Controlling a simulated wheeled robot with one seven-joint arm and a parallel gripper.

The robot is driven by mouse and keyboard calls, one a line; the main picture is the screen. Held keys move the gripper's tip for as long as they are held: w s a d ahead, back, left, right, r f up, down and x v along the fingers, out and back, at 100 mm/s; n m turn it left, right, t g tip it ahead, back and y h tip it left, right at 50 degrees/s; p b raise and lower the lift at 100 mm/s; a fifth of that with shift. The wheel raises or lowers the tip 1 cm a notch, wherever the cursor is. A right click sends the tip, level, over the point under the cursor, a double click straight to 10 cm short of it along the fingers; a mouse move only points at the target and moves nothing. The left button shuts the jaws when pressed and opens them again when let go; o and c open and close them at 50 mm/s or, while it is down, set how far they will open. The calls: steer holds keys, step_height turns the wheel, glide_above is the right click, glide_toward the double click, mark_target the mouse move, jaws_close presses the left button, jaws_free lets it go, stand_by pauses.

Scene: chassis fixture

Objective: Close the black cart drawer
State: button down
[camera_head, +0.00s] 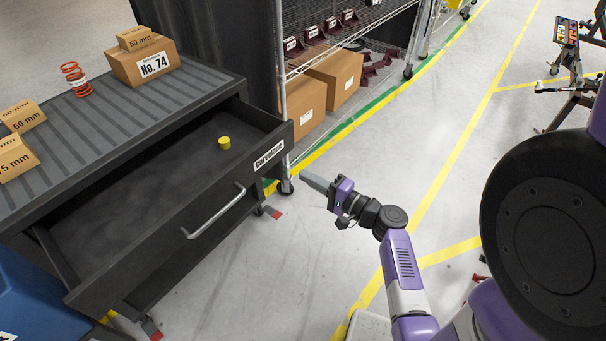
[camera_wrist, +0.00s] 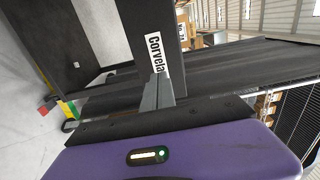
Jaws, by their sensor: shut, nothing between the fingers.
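The black cart drawer (camera_head: 200,221) is pulled far out of the black cart (camera_head: 135,136) at the left of the head view. Its front carries a grey bar handle and a white label. A small yellow cylinder (camera_head: 224,143) stands inside the drawer. My gripper (camera_head: 307,178) is shut and empty, to the right of the drawer front's labelled end. In the wrist view my gripper (camera_wrist: 158,92) points at the drawer front (camera_wrist: 152,22) close to its label. I cannot tell whether the fingertips touch it.
Small cardboard boxes (camera_head: 144,62) and a red spring (camera_head: 75,79) sit on the cart top. A wire shelf rack (camera_head: 284,95) with cardboard boxes stands behind the drawer's right end. A blue object (camera_head: 30,300) is at the lower left. Floor right of the drawer is open.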

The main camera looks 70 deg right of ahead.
mark_target(268, 155)
steer(key=p+x, duration=0.1)
steer(key=x, duration=1)
steer(key=shift+w+d, duration=0.15)
steer(key=shift+w, duration=0.2)
steer(key=b+x, duration=0.5)
steer(key=x, duration=0.3)
steer(key=b+x, duration=0.5)
steer(key=x, duration=0.3)
steer(key=b+x, duration=0.5)
steer(key=x, duration=0.2)
steer(key=shift+w+f, duration=0.3)
steer(key=shift+w, duration=0.1)
steer(key=shift+w+d+r+b, duration=0.1)
steer(key=shift+w+d+b, duration=0.1)
steer(key=shift+w+b, duration=0.35)
steer(key=shift+r, duration=0.3)
steer(key=shift+w+a, duration=0.1)
